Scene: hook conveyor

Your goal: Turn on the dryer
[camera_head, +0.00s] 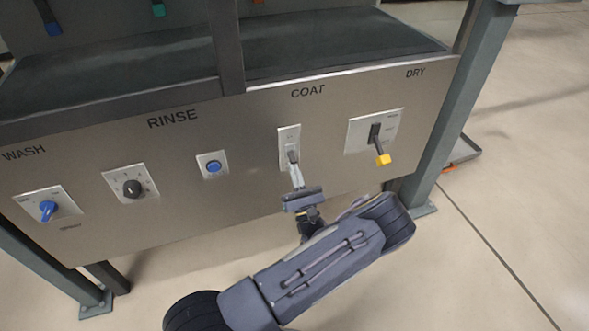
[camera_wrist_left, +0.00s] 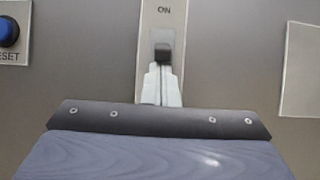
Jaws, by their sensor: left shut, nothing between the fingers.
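The dryer control under the DRY label is a plate (camera_head: 362,134) with a dark lever (camera_head: 375,132) that ends in a yellow handle (camera_head: 383,160); the handle hangs low, angled down and out. My left gripper (camera_head: 294,162) is shut and empty, left of the dryer lever. Its fingertips are at the dark toggle switch under COAT, on a narrow plate (camera_head: 289,136). In the left wrist view the closed fingertips (camera_wrist_left: 162,72) overlap the lower edge of this toggle (camera_wrist_left: 162,53), below the word ON. Whether they touch it I cannot tell. My right gripper is not in view.
Left along the panel (camera_head: 250,140) are a blue button (camera_head: 213,167), a black knob (camera_head: 132,188) and a blue WASH knob (camera_head: 48,209). A grey-green post (camera_head: 440,135) stands right of the dryer plate. The floor in front is clear.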

